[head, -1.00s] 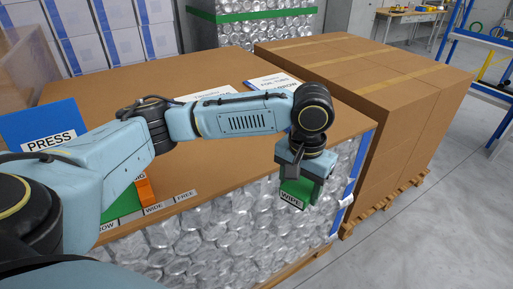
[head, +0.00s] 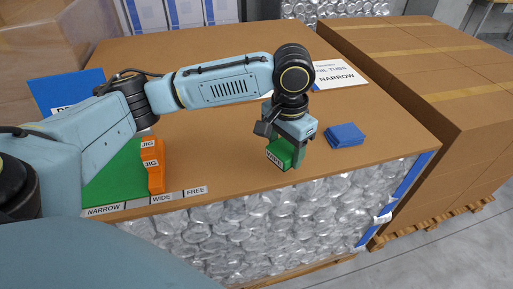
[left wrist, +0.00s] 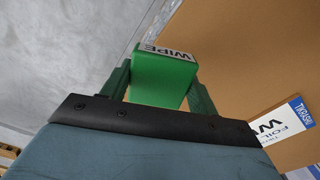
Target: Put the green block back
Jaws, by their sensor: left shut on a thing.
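The green block (head: 277,154), with a "WIPE" label on its face, is held between the fingers of my left gripper (head: 289,160). In the head view it appears over the front part of the brown table top (head: 230,160); I cannot tell its height above it. In the left wrist view the block (left wrist: 163,80) sits between the two green fingers (left wrist: 160,95). My right gripper is not in view.
A blue block (head: 345,135) lies right of my left gripper. Orange "JIG" pieces (head: 153,165) stand beside a green area (head: 115,178) at left. Labels "NARROW", "WIDE" and "FREE" (head: 195,191) line the front edge. A white sign (head: 340,75) lies behind.

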